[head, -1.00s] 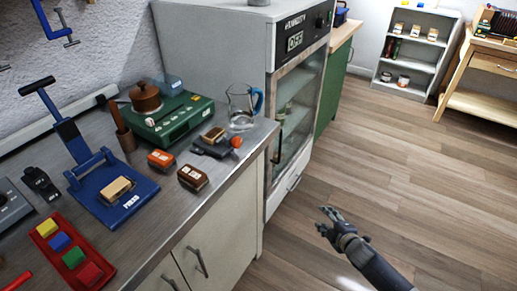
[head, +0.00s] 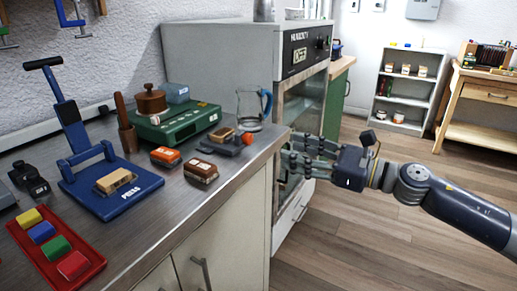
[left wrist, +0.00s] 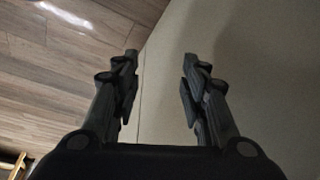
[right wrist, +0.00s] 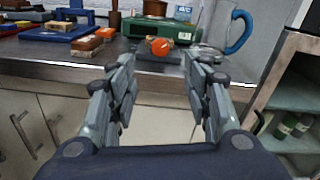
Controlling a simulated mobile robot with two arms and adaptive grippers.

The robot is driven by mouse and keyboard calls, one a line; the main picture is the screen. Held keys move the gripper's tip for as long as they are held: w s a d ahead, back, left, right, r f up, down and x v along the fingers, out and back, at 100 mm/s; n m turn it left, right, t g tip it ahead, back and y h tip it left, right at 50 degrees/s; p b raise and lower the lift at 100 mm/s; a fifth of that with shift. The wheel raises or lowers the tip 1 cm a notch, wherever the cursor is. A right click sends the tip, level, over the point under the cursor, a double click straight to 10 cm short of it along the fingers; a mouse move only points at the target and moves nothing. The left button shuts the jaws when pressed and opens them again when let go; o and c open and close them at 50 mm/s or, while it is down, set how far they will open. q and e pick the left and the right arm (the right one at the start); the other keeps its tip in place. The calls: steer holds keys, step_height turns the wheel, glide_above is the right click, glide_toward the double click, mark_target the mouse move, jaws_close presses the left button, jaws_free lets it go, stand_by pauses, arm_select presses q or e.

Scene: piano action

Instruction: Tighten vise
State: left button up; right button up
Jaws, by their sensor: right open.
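The small dark vise (head: 222,147) sits near the counter's front edge, with a round orange knob (head: 247,138) at its right end and a tan block (head: 221,134) on it. In the right wrist view the orange knob (right wrist: 160,46) shows ahead, between the fingertips. My right gripper (head: 292,153) is open and empty, beyond the counter's front edge, to the right of the vise and apart from it. My left gripper (left wrist: 160,57) shows only in the left wrist view, open and empty, facing a plain pale surface.
The counter (head: 190,215) also holds a blue press (head: 110,185), a red tray (head: 60,262) with coloured blocks, orange and brown blocks, and a green scale (head: 180,124). A glass jug (head: 250,108) stands behind the knob. A humidity cabinet (head: 230,62) borders the right.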

mark_target(251, 139)
steer(key=x, duration=0.9)
steer(key=shift+w+a+p, duration=0.15)
steer(key=shift+a+p, duration=0.05)
steer(key=shift+p, duration=0.15)
steer(key=shift+w+a, duration=0.3)
steer(key=shift+a, duration=0.15)
arm_select(q)
steer(key=shift+x, duration=1.1)
arm_select(e)
steer(key=c, duration=1.1)
